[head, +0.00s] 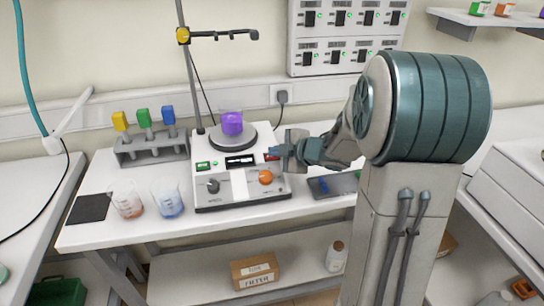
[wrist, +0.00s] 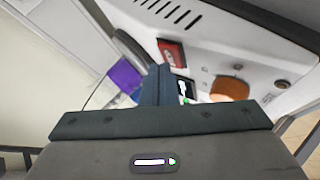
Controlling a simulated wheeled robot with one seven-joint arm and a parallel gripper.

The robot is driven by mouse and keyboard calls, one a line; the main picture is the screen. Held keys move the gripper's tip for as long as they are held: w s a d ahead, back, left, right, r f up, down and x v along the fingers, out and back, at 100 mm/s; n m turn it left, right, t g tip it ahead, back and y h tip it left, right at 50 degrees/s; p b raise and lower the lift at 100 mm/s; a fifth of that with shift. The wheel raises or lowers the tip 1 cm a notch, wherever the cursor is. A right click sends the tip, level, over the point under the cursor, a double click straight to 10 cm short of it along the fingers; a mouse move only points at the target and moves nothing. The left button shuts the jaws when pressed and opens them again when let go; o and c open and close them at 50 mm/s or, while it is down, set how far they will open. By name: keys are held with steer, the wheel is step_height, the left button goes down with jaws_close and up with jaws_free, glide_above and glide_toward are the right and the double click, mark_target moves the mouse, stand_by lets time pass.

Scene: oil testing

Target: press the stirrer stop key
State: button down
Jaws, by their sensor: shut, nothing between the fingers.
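The stirrer (head: 235,192) is a white box with a sloping front panel, and a purple vessel (head: 232,123) stands on its round dark plate. A red key (head: 272,156) is at the panel's right end, partly hidden by my gripper, and a green key (head: 203,166) is at the left. Key lettering is too small to read. My gripper (head: 280,150) is shut and empty at the red key. In the wrist view the red key (wrist: 170,52) lies just beyond and right of the fingertips (wrist: 160,70). I cannot tell whether they touch.
A dark display (head: 240,161), a black knob (head: 213,186) and an orange knob (head: 265,177) are on the panel. A stand rod (head: 190,80) rises behind. A rack (head: 150,150) and two beakers (head: 167,199) stand left. A dark flat device (head: 333,185) lies right.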

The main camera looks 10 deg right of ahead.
steer(key=shift+w+f, duration=0.1)
steer(key=shift+f, duration=0.3)
stand_by(0.6)
steer(key=shift+r, duration=0.1)
steer(key=shift+s+r+p, duration=0.3)
steer(key=shift+r+p, duration=0.2)
steer(key=shift+r, duration=0.2)
steer(key=r+p, duration=0.1)
steer(key=s+r+p, duration=0.1)
steer(key=r+p, duration=0.2)
steer(key=shift+s+r, duration=0.35)
stand_by(0.4)
stand_by(0.4)
